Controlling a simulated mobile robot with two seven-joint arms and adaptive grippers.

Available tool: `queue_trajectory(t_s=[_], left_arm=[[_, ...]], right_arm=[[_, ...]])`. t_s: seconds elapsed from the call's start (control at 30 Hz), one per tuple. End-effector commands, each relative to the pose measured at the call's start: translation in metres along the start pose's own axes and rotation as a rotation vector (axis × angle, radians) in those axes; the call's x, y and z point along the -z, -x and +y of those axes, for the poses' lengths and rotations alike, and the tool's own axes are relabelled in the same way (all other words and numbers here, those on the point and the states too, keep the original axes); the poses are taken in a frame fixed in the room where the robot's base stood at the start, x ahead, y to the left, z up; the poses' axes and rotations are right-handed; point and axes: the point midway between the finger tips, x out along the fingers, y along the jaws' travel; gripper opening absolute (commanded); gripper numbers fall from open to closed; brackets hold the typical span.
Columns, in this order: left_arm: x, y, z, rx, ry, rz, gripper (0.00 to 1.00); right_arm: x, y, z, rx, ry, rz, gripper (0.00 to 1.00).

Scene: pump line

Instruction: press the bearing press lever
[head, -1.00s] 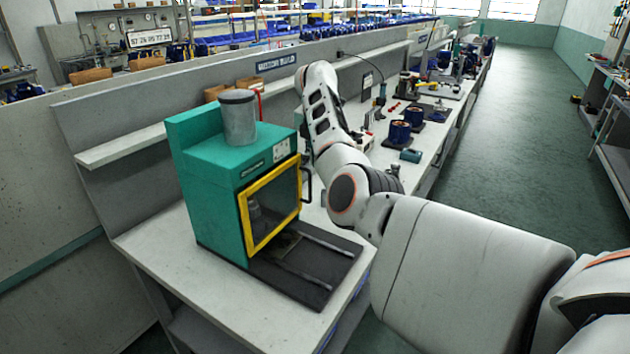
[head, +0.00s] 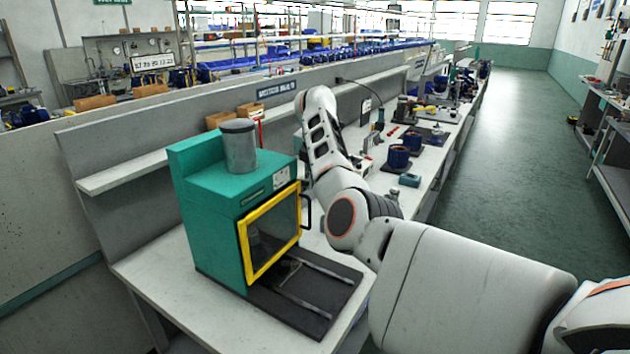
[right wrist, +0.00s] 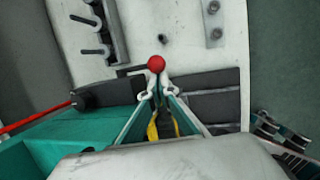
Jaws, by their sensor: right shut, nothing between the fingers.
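The bearing press (head: 210,205) is a green box with a grey cylinder on top and a yellow-framed window, standing on the near bench. It also shows in the right wrist view (right wrist: 75,145) at the lower left. There, a round red knob (right wrist: 156,63), apparently the lever's end, sits just beyond the tips of my right gripper (right wrist: 160,90). The gripper is shut and empty. Whether its tips touch the knob is unclear. In the head view my right arm reaches past the press's right side and the gripper is hidden. My left gripper is not in view.
A dark base plate with rails (head: 300,300) extends in front of the press. A shelf (head: 130,175) runs along the panel behind. Blue motor parts (head: 399,156) and tools stand farther along the bench. The floor aisle (head: 510,170) at right is clear.

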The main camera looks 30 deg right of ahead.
Motion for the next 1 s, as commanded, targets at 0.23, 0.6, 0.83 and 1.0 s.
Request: queue_trajectory(t_s=[0.23,0.6,0.83,1.0], left_arm=[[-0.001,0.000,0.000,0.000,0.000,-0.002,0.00],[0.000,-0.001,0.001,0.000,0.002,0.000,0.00],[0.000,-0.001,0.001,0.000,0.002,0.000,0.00],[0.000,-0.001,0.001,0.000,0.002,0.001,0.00]], right_arm=[[0.000,0.025,0.001,-0.004,-0.002,-0.002,0.00],[0.000,0.097,0.001,-0.004,-0.002,-0.001,0.00],[0.000,0.118,0.000,-0.001,-0.001,0.000,0.00],[0.000,0.120,0.000,-0.001,0.000,0.000,0.00]])
